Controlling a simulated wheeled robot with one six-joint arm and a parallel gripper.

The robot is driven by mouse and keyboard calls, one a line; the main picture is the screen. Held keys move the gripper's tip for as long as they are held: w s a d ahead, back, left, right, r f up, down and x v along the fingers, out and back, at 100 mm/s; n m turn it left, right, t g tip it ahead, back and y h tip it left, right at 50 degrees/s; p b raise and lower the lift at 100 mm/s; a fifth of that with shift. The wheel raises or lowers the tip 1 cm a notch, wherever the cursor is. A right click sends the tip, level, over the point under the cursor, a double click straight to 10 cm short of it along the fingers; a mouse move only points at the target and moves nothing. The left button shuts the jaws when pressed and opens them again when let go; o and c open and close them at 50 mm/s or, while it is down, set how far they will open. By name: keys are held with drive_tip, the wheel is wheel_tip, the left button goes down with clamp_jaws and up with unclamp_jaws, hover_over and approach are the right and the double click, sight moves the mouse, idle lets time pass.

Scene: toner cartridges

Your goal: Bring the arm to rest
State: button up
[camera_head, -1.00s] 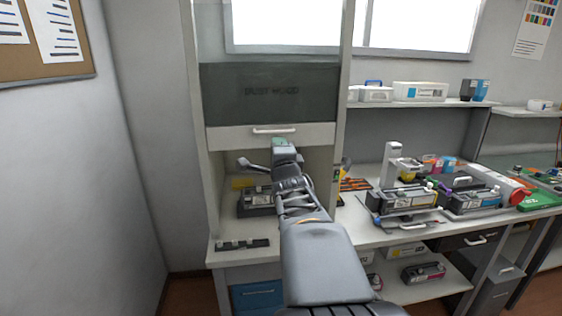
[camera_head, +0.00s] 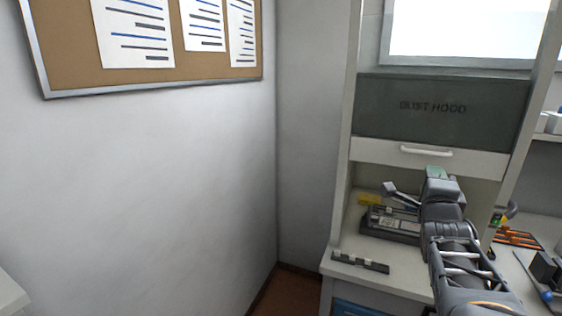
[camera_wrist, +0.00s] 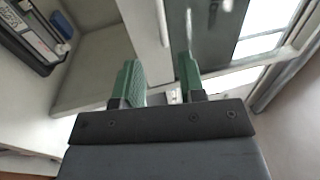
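My gripper (camera_head: 436,173) shows in the head view in front of the dust hood (camera_head: 432,110), just below the hood's handle (camera_head: 426,151). My arm reaches up to it from the lower right. In the wrist view my gripper (camera_wrist: 158,62) has its two green fingers apart, with nothing held between them. A dark toner cartridge (camera_head: 388,224) sits inside the hood, to the left of and below my gripper. Its corner also shows at the upper left of the wrist view (camera_wrist: 30,38). My arm hides the hood's right interior.
A small dark strip (camera_head: 360,262) lies on the counter's front left. A yellow item (camera_head: 368,199) is behind the cartridge. Orange-handled tools (camera_head: 518,237) lie on the bench at right. A pinboard (camera_head: 190,70) hangs on the bare left wall. A white surface edge (camera_head: 10,295) shows at lower left.

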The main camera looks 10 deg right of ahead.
drive_tip(key=s+a+f+n+g+y, duration=0.2)
drive_tip(key=a+f+n+g+y, duration=0.15)
drive_tip(key=f+n, duration=0.35)
drive_tip(key=s+a+f+n+g+y, duration=0.1)
drive_tip(key=a+f+n+g+y, duration=0.15)
drive_tip(key=f+n+g, duration=0.55)
drive_tip(key=s+a+f+n+y+p, duration=0.1)
drive_tip(key=s+a+f+n, duration=0.1)
drive_tip(key=a, duration=0.5)
drive_tip(key=s+a+f+n+g+y+p, duration=0.1)
drive_tip(key=s+a+f+n+y, duration=0.1)
drive_tip(key=a, duration=0.5)
drive_tip(key=s+a+f+n+y, duration=0.2)
drive_tip(key=s+a+f+n, duration=0.1)
drive_tip(key=a+n, duration=0.3)
drive_tip(key=shift+a+f+g+p, duration=0.2)
drive_tip(key=shift+a+g+p, duration=0.2)
drive_tip(key=shift+a, duration=0.25)
drive_tip(key=shift+d, duration=0.15)
